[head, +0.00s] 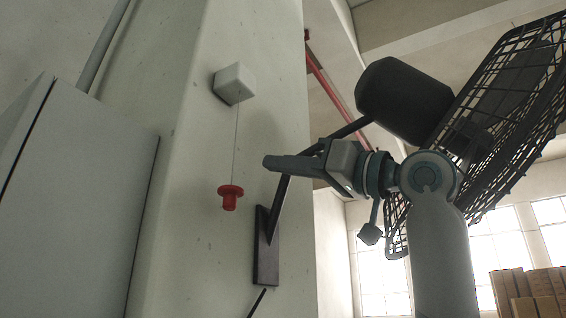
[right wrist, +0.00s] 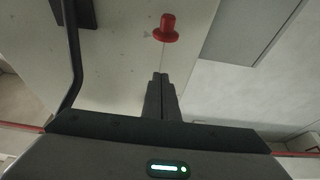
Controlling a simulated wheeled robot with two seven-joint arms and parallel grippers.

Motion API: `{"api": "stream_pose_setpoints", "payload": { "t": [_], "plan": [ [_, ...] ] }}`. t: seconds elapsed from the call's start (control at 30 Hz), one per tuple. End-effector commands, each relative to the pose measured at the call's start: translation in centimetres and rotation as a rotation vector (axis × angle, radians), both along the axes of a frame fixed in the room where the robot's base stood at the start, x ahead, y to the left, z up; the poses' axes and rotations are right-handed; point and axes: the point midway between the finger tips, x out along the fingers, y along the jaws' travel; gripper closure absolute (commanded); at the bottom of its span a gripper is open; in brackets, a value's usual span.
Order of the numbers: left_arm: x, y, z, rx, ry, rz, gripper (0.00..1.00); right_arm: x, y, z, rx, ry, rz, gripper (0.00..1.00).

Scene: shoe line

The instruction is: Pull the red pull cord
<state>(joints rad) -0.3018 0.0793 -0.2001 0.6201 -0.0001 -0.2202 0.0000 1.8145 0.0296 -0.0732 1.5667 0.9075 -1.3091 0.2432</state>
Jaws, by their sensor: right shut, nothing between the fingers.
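The red pull cord handle (head: 230,196) hangs on a thin cord below a white box (head: 234,84) on a pale pillar in the head view. My right gripper (head: 268,162) is shut and empty. In the head view its tips are to the right of the cord and above the handle. In the right wrist view the red handle (right wrist: 166,29) shows upside down beyond the shut fingertips (right wrist: 160,76), apart from them. My left gripper does not show.
A black wall fan (head: 404,100) with a wire cage hangs on a bracket (head: 266,248) right of the handle, close to my right arm. A grey cabinet (head: 75,200) stands at the left. The pillar face around the cord is mostly bare.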

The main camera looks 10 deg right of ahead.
Motion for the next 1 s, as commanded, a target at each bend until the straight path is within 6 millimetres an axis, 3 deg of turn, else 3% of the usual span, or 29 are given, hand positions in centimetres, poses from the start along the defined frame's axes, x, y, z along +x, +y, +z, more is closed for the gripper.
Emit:
{"api": "stream_pose_setpoints", "payload": {
  "t": [0.67, 1.0],
  "plan": [
    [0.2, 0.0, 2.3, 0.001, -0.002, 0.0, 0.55, 3.4, 4.7, 0.1, 0.001, 0.003, 0.002, 1.0],
    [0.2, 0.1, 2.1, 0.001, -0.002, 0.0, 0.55, 5.1, 7.1, 0.0, -0.001, 0.001, 0.0, 1.0]
  ]
}}
